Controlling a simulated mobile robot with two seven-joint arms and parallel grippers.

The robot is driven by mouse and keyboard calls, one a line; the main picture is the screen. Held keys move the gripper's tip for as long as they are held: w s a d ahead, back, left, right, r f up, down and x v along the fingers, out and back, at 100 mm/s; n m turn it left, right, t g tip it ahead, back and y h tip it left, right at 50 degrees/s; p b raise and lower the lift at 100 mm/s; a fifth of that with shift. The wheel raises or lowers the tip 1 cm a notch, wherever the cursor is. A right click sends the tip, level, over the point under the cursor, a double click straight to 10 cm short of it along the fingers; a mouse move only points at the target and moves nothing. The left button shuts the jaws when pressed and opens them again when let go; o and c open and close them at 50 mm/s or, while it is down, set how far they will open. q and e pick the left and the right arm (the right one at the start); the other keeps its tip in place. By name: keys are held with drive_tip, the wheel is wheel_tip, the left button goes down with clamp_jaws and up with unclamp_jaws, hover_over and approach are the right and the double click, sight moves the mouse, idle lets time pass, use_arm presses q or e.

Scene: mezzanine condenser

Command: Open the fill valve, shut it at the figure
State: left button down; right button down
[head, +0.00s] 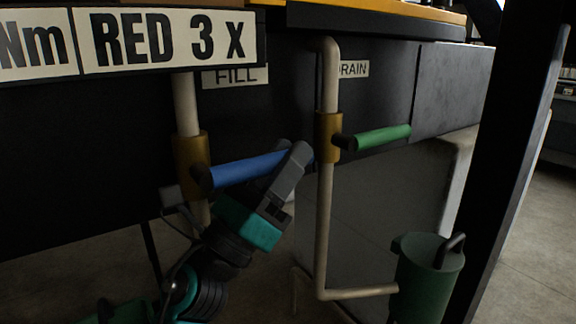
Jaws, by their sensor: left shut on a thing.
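The fill valve has a brass body (190,165) on a vertical beige pipe, under a partly covered FILL label (235,75). Its blue lever (240,172) points right and slightly up, across the pipe. My left gripper (280,172), teal and grey, comes from below and is shut on the blue lever near its outer end. The fingers hide part of the lever. A sign (165,38) at upper left shows "Nm" and "RED 3 X", cut off at the left. I see no gauge. My right gripper is out of view.
The drain valve (328,138), with a green lever (382,138) pointing right, stands close by under a partly hidden DRAIN label (354,69). Its pipe bends right to a green can (430,280). A dark post (500,150) stands at the right.

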use_arm(q)
drive_tip(key=shift+r, duration=0.15)
drive_tip(key=c, duration=0.9)
unclamp_jaws()
drive_tip(key=b+v, duration=0.1)
drive_tip(key=v, duration=1.2)
drive_tip(key=shift+b, duration=0.4)
